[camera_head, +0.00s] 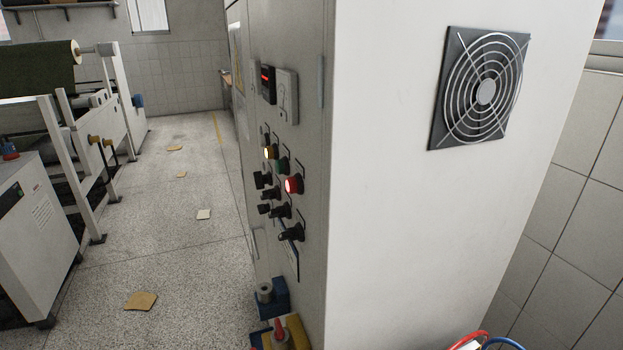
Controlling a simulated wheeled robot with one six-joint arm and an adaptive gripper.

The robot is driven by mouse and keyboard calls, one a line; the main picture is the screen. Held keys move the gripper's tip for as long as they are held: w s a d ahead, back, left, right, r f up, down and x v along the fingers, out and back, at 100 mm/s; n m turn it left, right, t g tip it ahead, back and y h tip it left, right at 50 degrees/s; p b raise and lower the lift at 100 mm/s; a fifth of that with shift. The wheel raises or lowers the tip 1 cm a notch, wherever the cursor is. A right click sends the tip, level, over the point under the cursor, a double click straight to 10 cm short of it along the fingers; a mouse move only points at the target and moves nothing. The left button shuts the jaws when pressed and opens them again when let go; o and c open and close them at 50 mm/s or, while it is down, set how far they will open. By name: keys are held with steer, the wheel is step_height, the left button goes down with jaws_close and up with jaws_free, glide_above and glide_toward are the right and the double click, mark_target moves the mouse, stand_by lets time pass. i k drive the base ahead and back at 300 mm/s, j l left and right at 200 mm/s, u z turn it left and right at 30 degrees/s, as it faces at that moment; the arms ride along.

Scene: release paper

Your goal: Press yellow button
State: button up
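The yellow button (270,152) is lit and sits at the top left of a cluster of controls on the narrow front face of a tall white cabinet (400,220). The face is seen at a steep angle. Several black knobs (270,193) sit below and to the left of these. My gripper is not clearly in view, so its fingers and opening do not show.
A red digital display (267,78) is above the buttons. A fan grille (485,90) is on the cabinet's side. Blue and yellow parts (286,333) stick out low on the front. A roller machine (60,130) stands at left. Open speckled floor (180,235) lies between.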

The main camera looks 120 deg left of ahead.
mark_target(269, 151)
steer(key=k+j+u, duration=0.1)
steer(key=u, duration=1.6)
steer(key=l+u, duration=0.2)
steer(key=u, duration=0.95)
